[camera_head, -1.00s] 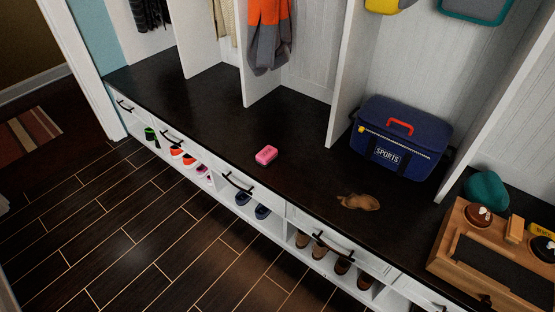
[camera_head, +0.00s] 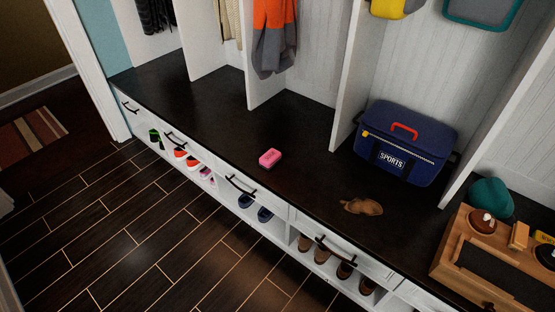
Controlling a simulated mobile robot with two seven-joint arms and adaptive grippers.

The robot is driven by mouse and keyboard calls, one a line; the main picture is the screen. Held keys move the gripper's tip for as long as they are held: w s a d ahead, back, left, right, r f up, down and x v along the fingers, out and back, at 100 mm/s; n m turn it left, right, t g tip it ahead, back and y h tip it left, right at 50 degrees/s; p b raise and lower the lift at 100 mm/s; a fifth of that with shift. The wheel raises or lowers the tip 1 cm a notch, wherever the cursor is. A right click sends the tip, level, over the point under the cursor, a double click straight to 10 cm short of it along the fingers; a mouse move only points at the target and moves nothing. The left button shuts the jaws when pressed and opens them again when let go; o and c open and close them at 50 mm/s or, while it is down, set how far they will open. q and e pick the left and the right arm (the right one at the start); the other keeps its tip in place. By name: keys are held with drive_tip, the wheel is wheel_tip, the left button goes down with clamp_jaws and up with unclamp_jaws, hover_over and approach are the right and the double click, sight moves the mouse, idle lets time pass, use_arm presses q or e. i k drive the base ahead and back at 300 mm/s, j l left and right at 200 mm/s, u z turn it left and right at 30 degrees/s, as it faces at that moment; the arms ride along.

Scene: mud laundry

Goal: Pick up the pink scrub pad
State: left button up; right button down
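The pink scrub pad (camera_head: 270,158) lies flat on the dark bench top (camera_head: 215,115), near its front edge and left of the sports bag. Nothing covers it and nothing touches it but the bench. Neither of my grippers shows in the head view.
A blue sports bag (camera_head: 408,142) stands on the bench to the right. A wooden box (camera_head: 490,262) and a teal item (camera_head: 491,196) are at the far right. White dividers (camera_head: 357,75) rise behind. Tiled floor is clear.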

sight(272, 157)
drive_tip(key=i+j+z, duration=0.1)
drive_tip(key=z, duration=0.3)
drive_tip(key=j+z, duration=0.2)
drive_tip(key=z, duration=0.25)
drive_tip(key=i+j+z, duration=0.1)
drive_tip(key=z, duration=0.3)
drive_tip(key=j+z, duration=0.4)
drive_tip(key=l, duration=0.1)
